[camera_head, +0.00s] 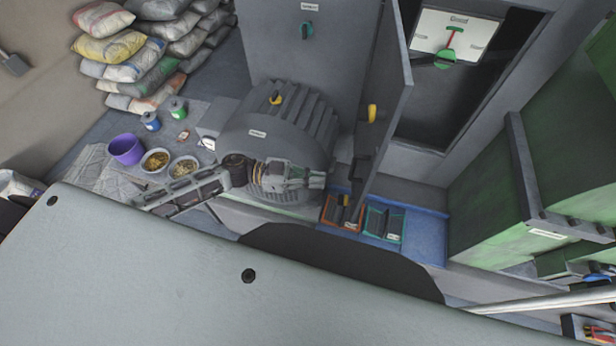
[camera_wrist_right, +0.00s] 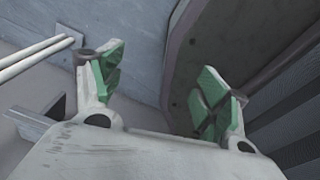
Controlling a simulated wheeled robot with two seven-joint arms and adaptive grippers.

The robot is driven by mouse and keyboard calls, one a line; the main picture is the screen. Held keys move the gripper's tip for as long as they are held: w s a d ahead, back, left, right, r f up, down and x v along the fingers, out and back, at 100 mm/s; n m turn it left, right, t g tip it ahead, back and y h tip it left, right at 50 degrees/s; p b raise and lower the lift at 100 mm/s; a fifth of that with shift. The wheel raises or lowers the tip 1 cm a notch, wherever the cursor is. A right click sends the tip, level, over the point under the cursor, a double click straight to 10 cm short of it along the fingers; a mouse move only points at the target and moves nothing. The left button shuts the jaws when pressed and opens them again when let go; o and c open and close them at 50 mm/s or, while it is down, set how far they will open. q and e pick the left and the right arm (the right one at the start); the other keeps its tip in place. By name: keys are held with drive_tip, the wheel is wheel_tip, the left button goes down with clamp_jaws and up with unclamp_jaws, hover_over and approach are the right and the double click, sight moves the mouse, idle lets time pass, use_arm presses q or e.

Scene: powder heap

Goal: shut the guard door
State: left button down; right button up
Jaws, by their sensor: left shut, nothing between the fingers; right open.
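The guard door appears to be the tall grey panel (camera_head: 388,85) with a yellow handle (camera_head: 372,113). In the head view it stands open, seen at a steep slant, between the grey cabinet and a dark opening (camera_head: 425,105). My left gripper (camera_head: 318,180) is shut and empty. It is in front of the ribbed grey machine, left of the door's lower end, with a visible gap in the picture. My right gripper (camera_wrist_right: 162,78) is open and empty in the right wrist view, its green-padded fingers wide apart. I cannot make it out in the head view.
A ribbed grey housing (camera_head: 280,125) stands behind my left arm. An orange bin (camera_head: 343,213) and a teal bin (camera_head: 384,224) sit on a blue surface below the door. Green cabinets (camera_head: 560,130) line the right. Bowls and stacked sacks (camera_head: 110,45) are at left.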

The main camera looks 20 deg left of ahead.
sight(364, 186)
use_arm(q)
drive_tip(key=d, duration=0.2)
drive_tip(key=w+d, duration=0.1)
drive_tip(key=d, duration=0.2)
drive_tip(key=d+p, duration=0.1)
drive_tip(key=d, duration=0.1)
drive_tip(key=shift+w+d+r, duration=0.1)
drive_tip(key=shift+w+d, duration=0.05)
drive_tip(key=shift+d, duration=0.2)
drive_tip(key=shift+w+d, duration=0.1)
drive_tip(key=shift+d, duration=1)
use_arm(e)
drive_tip(key=shift+s+a+r, duration=0.15)
drive_tip(key=shift+a+r, duration=0.2)
drive_tip(key=shift+a, duration=0.25)
drive_tip(key=shift+s+a+r, duration=0.15)
drive_tip(key=shift+a+r, duration=0.15)
drive_tip(key=shift+a, duration=0.25)
drive_tip(key=shift+d, duration=0.1)
